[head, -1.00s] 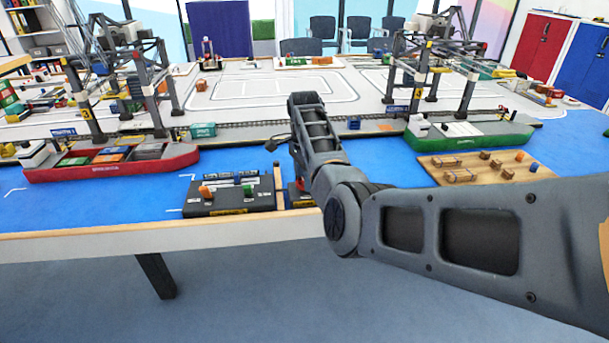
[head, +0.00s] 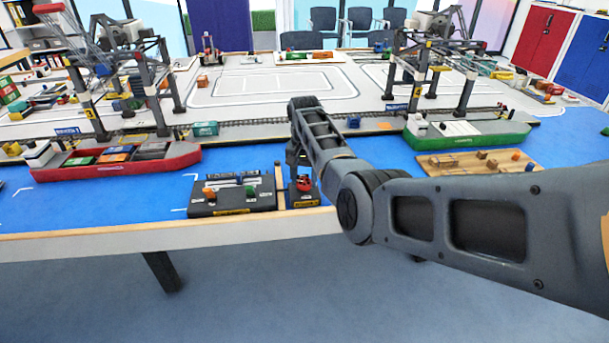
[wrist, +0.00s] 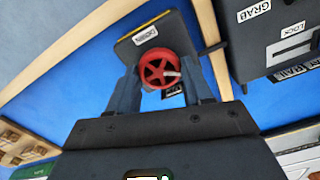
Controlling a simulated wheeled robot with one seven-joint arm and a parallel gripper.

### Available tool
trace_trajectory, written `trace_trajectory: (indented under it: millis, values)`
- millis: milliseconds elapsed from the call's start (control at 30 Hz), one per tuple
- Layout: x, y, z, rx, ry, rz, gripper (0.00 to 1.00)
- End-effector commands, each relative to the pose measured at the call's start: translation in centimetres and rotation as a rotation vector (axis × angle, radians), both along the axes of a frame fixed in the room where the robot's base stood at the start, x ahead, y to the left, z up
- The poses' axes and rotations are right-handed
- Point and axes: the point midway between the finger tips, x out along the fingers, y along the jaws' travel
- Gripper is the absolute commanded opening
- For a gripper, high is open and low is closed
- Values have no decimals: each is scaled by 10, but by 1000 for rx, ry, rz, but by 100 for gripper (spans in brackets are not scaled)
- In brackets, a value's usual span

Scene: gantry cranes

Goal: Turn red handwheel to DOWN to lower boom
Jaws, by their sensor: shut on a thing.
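The red handwheel (wrist: 158,70) sits on a small dark control box (wrist: 185,32) at the table's front edge. A white mark on the wheel's rim points right in the wrist view. A white label that appears to read DOWN (wrist: 146,34) is on the box above the wheel there; another label (wrist: 173,91) is partly hidden below it. My gripper (wrist: 159,72) is shut on the wheel, one finger on each side. In the head view the handwheel (head: 304,184) shows below the end of my arm; the fingers are hard to make out there.
A wider black control box (head: 232,206) with an orange and a green knob stands just left, beyond a wooden strip (head: 280,188). A wooden board with small blocks (head: 440,164) lies to the right. Red (head: 120,161) and green (head: 465,135) ships stand behind.

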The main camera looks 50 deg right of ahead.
Motion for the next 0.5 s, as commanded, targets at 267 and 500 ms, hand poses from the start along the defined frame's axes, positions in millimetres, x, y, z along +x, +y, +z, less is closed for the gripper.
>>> trace_trajectory:
  millis: [267, 500]
  values:
    - [1, -1, 2, -2, -1, 261, 20]
    - [1, 0, 2, -1, -1, 488, 20]
